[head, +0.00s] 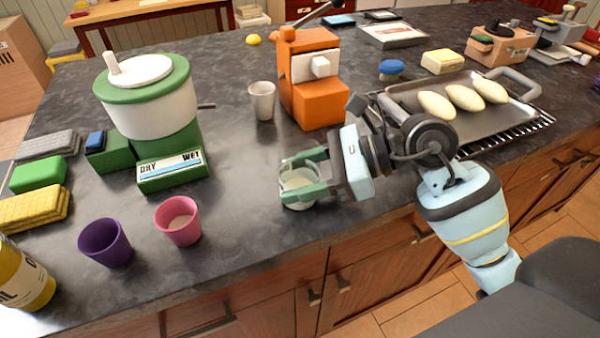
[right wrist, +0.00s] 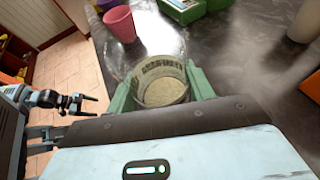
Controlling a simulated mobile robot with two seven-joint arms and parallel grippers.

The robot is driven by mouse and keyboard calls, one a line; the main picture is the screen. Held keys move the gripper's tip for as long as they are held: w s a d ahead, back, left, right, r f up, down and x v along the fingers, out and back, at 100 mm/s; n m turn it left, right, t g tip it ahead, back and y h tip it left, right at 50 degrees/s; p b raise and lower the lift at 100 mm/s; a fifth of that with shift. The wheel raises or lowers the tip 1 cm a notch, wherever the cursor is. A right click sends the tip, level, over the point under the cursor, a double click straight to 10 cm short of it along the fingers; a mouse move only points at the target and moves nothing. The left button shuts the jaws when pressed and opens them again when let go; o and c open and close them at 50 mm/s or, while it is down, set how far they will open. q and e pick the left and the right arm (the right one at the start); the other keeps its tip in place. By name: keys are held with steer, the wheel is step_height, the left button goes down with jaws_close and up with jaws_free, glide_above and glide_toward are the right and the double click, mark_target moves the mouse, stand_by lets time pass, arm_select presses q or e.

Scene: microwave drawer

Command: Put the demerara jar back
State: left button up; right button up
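The demerara jar (head: 298,184) is a clear round glass jar with pale grainy contents, near the counter's front edge. In the right wrist view the jar (right wrist: 163,88) shows from above, with blurred lettering on its wall. My right gripper (head: 304,178) has its green fingers on opposite sides of the jar, seemingly touching the glass. The jar fills the gap between the fingers (right wrist: 165,95). It looks upright; whether its base touches the counter is hard to tell. My left gripper (right wrist: 84,104) shows small at the left of the right wrist view, fingers apart and empty.
A pink cup (head: 178,222) and purple cup (head: 105,243) stand left of the jar. Behind are a green-and-white grinder (head: 150,105), a grey cup (head: 262,100) and an orange machine (head: 318,90). A tray (head: 520,112) of loaves is right. Counter between the pink cup and jar is clear.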

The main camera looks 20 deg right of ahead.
steer(key=o, duration=0.4)
steer(key=shift+o, duration=0.2)
steer(key=shift+r, duration=0.2)
steer(key=b+v, duration=0.1)
steer(key=v, duration=0.9)
steer(key=shift+s+d, duration=0.1)
steer(key=shift+d, duration=0.25)
steer(key=shift+s+d+r, duration=0.2)
steer(key=shift+d+r, duration=0.15)
steer(key=shift+d, duration=0.2)
